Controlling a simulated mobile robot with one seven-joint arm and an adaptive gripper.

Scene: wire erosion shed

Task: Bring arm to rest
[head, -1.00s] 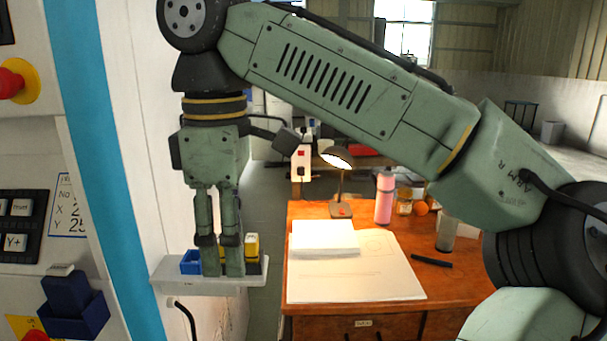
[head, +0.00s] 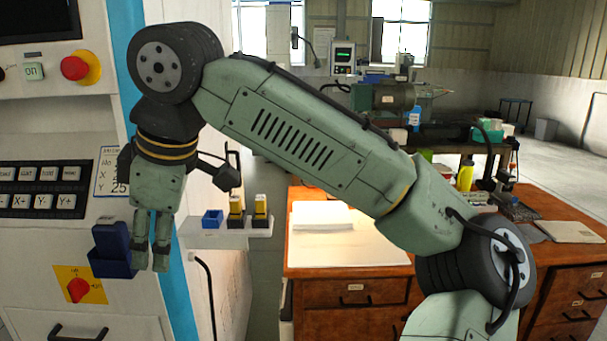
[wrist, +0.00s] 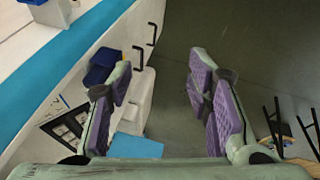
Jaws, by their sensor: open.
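My gripper (head: 152,268) points downward at the left in the head view, in front of the white machine's panel and just right of a dark blue holder (head: 110,250). My arm is still stretched out, bent in an arch across the head view.
A small white shelf (head: 262,229) right of the gripper carries a blue bin (head: 212,219) and two yellow-and-black pieces (head: 236,208). A wooden desk (head: 350,262) with paper stands behind my arm. A red knob (head: 78,290) juts from the machine.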

